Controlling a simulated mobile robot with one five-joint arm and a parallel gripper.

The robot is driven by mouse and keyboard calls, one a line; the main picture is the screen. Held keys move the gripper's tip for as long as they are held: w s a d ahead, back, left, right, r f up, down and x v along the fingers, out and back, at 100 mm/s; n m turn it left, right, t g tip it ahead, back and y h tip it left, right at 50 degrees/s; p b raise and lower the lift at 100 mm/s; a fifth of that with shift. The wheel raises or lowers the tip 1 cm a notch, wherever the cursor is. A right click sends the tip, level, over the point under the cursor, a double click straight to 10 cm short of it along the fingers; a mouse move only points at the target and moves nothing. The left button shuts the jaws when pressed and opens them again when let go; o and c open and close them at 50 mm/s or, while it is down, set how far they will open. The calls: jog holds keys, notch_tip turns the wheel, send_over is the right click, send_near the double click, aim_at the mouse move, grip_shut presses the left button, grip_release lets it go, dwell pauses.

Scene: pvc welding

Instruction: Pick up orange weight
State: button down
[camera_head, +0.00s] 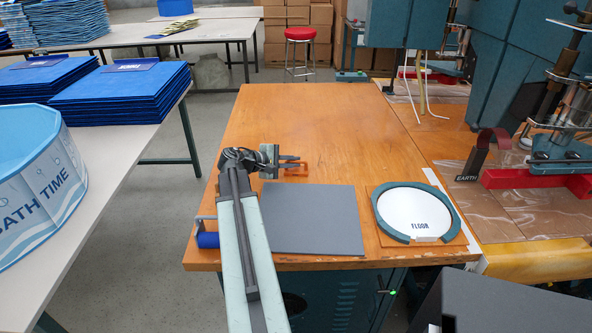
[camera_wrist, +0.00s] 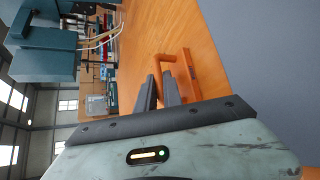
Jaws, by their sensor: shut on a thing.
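The orange weight (camera_head: 293,164) is a small block with a handle on the wooden table, just behind the grey mat. My gripper (camera_head: 279,160) reaches it from the left, with the arm running up from the bottom of the head view. In the wrist view, the two dark fingers of my gripper (camera_wrist: 160,84) are close together at the weight's handle, shut on it. The upright body of the orange weight (camera_wrist: 190,73) shows right of the fingers in that view. The contact itself is partly hidden by the fingers. The weight appears to be at table level; I cannot tell if it touches.
A dark grey square mat (camera_head: 312,222) lies in front of the weight. Right of it is a white FLOOR disc (camera_head: 412,208) in a teal ring. A blue weight (camera_head: 208,240) sits at the table's left front corner. The wooden table (camera_head: 315,120) is clear behind.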

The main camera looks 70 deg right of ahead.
dwell(0.7)
notch_tip(320, 180, up, 10)
jog(key=p, duration=1)
jog(key=shift+r, duration=0.15)
